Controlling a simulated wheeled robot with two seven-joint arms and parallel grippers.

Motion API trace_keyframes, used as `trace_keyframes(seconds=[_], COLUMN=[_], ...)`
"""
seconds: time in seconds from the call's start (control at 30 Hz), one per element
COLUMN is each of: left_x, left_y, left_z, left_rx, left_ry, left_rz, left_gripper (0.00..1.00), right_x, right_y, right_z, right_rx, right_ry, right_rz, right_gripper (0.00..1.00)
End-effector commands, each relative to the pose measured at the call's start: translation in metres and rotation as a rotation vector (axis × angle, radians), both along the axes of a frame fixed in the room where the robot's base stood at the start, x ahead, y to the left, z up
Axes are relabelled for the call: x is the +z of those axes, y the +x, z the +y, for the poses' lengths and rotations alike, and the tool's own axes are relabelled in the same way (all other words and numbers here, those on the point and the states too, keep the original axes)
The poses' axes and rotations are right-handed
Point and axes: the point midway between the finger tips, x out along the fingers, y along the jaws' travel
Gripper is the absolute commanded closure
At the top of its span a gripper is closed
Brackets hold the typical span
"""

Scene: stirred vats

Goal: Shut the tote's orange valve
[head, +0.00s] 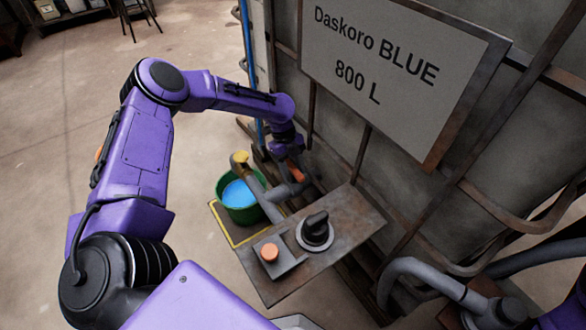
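The tote (290,70) is a grey container in a rusty metal cage, with a sign reading "Daskoro BLUE 800 L". The orange valve (297,174) shows as a small orange piece on the grey pipe low at the tote's front. My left gripper (290,158) reaches down from above right at the valve; its fingers are largely hidden, so I cannot tell whether they touch the orange piece or how far they are open. A purple part of my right arm shows at the lower right corner; its gripper is out of view.
A green bucket (223,189) with blue liquid stands below the pipe's yellow-tipped end (240,157), on a yellow-edged plate. A metal panel (345,222) with a black knob (316,228) and orange button (270,252) juts out nearby. Grey hoses (425,272) lie right. Floor at left is open.

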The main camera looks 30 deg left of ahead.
Motion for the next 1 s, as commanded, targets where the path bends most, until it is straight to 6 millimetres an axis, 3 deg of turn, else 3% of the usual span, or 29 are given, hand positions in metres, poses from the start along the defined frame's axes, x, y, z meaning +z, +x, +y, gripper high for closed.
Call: trace_keyframes(seconds=[0.3,0.7,1.0], left_x=[0.004,0.082,0.098], left_y=[0.0,0.013,0.015], left_z=[0.0,0.03,0.037], left_rx=[0.001,0.003,0.002], left_ry=[-0.002,-0.001,-0.002], left_rz=[0.0,-0.001,0.001], left_gripper=[0.52,0.52,0.52], right_x=[0.001,0.019,0.02], right_y=[0.0,0.0,0.0], right_z=[0.0,0.0,0.0], right_rx=[0.0,0.0,0.0], right_ry=[0.0,0.0,0.0], right_rz=[0.0,0.0,0.0], right_gripper=[1.0,1.0,1.0])
